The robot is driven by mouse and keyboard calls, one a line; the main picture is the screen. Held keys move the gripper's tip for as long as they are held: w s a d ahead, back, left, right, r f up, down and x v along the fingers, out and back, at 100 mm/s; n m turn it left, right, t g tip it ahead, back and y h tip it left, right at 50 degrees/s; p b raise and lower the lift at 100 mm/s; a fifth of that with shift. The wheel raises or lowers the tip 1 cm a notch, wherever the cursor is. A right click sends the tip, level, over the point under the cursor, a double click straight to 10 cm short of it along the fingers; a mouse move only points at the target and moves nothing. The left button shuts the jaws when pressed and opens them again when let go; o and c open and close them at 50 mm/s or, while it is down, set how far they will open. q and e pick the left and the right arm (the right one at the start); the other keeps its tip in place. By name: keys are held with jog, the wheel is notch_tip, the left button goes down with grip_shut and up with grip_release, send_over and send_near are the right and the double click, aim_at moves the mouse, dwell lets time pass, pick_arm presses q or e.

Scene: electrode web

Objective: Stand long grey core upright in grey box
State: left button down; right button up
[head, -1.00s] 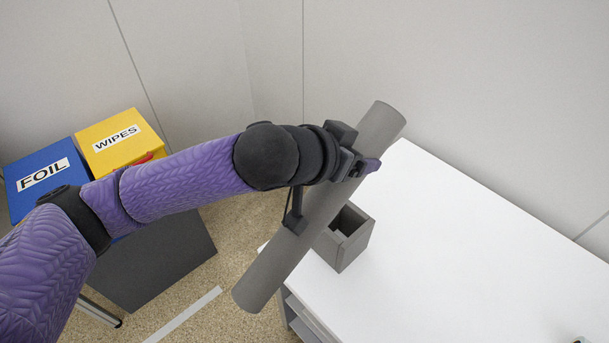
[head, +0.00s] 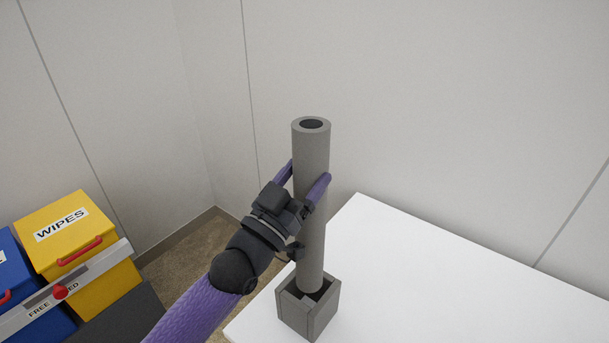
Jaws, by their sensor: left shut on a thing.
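The long grey core (head: 313,240) is a hollow tube standing close to upright in the head view, its open top end facing up. My left gripper (head: 306,180) is shut on it around the middle, one purple finger on each side. The grey box (head: 323,317) is a small open-topped box near the left corner of the white table. The core's lower end is at the box's opening, toward its back side. I cannot tell how deep it is inside. My right gripper is not in view.
The white table (head: 430,270) is clear to the right of the box. A yellow WIPES bin (head: 85,262) and a blue bin (head: 12,268) stand at the left, with a grey bar in front. Pale walls rise behind the table.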

pick_arm(q)
notch_tip(320, 180, down, 12)
jog(key=b, duration=0.8)
jog(key=shift+r+b, duration=0.1)
jog(key=shift+b, duration=0.3)
jog(key=shift+f+b, duration=0.7)
jog(key=shift+f, duration=0.2)
grip_release()
jog(key=shift+s, duration=0.1)
send_near(303, 240)
jog(key=shift+w+d+f+p, duration=0.1)
jog(key=shift+w+f+p, duration=0.3)
jog(key=shift+w+f, duration=0.25)
